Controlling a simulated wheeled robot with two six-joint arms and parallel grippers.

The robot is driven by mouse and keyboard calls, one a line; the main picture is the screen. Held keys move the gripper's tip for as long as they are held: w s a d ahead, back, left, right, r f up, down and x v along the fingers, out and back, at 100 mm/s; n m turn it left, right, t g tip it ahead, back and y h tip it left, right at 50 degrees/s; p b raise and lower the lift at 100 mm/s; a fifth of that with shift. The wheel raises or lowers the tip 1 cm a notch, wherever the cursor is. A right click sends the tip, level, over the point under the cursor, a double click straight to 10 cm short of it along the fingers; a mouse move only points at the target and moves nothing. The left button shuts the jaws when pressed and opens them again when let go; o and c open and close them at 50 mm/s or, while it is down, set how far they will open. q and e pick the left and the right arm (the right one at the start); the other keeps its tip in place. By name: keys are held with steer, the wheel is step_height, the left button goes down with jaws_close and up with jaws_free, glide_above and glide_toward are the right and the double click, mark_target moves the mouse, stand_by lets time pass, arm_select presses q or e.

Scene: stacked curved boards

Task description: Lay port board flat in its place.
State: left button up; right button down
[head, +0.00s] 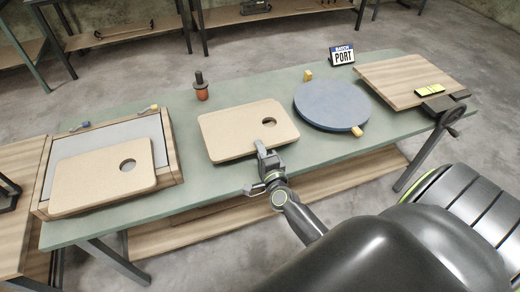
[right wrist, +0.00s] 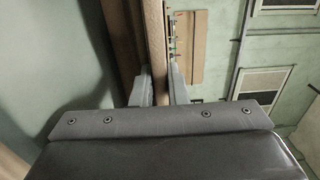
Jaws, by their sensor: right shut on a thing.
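A tan board with rounded corners and a round hole near its right end (head: 235,128) is at the middle of the green table. My right gripper (head: 266,158) is shut on its near edge. The board also shows edge-on between the fingers in the right wrist view (right wrist: 154,45). Whether it touches the table I cannot tell. A similar tan board with a hole (head: 90,180) lies over a wood-framed grey bed (head: 157,118) at the left. My left gripper is not in view.
A blue-grey disc (head: 325,102) with yellow blocks beside it lies right of the held board. A wooden panel (head: 400,78) is at the table's right end. An orange and black tool (head: 201,87) stands behind. Green table (head: 195,185) is bare between the two boards.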

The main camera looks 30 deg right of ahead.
steer(key=c, duration=1.5)
jaws_free()
steer(key=shift+f, duration=0.2)
steer(key=shift+s, duration=0.1)
steer(key=shift+b+v, duration=0.45)
steer(key=shift+v, duration=2.5)
steer(key=o, duration=0.6)
steer(key=shift+c, duration=0.2)
steer(key=shift+f, duration=0.1)
